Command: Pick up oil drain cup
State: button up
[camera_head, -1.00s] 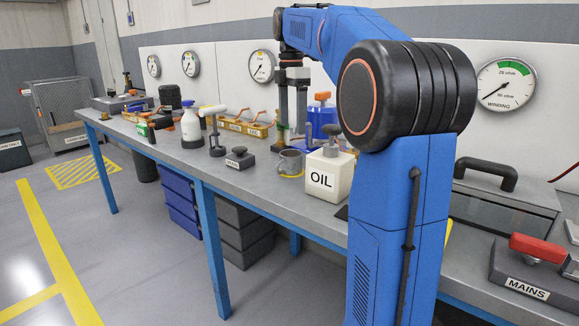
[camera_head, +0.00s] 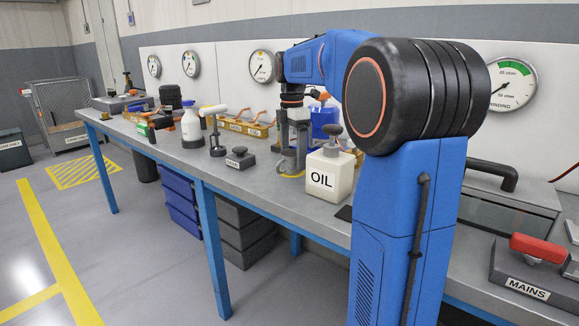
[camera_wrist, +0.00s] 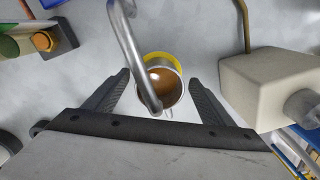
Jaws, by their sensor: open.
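The oil drain cup (camera_wrist: 172,88) is a small grey metal cup with brown oil inside. It stands upright on a yellow ring (camera_wrist: 163,57) on the workbench (camera_head: 258,185). In the head view the cup (camera_head: 288,166) is partly hidden by my gripper (camera_head: 293,148). In the wrist view my gripper (camera_wrist: 159,78) is open, with one finger at each side of the cup. I cannot tell whether either finger touches it. A curved metal pipe (camera_wrist: 130,45) crosses the view over the cup's left part and hides some of its rim.
A white OIL can (camera_head: 328,176) stands close to the right of the cup; it also shows in the wrist view (camera_wrist: 270,85). A dark block with a knob (camera_head: 239,159) lies to the left. A blue container (camera_head: 323,119) stands behind. The bench's front edge is clear.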

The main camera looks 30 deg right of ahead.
jog(key=c, duration=1.3)
jog(key=shift+r, duration=0.75)
notch_tip(320, 180, up, 2)
jog(key=s+a, duration=0.2)
jog(key=a, duration=0.3)
jog(key=s+a, duration=0.1)
jog(key=a, duration=0.4)
jog(key=s+a, duration=0.2)
jog(key=a, duration=0.3)
jog(key=shift+s+a, duration=0.3)
jog(key=shift+s, duration=0.05)
jog(key=shift+s+a, duration=0.35)
jog(key=shift+a, duration=0.3)
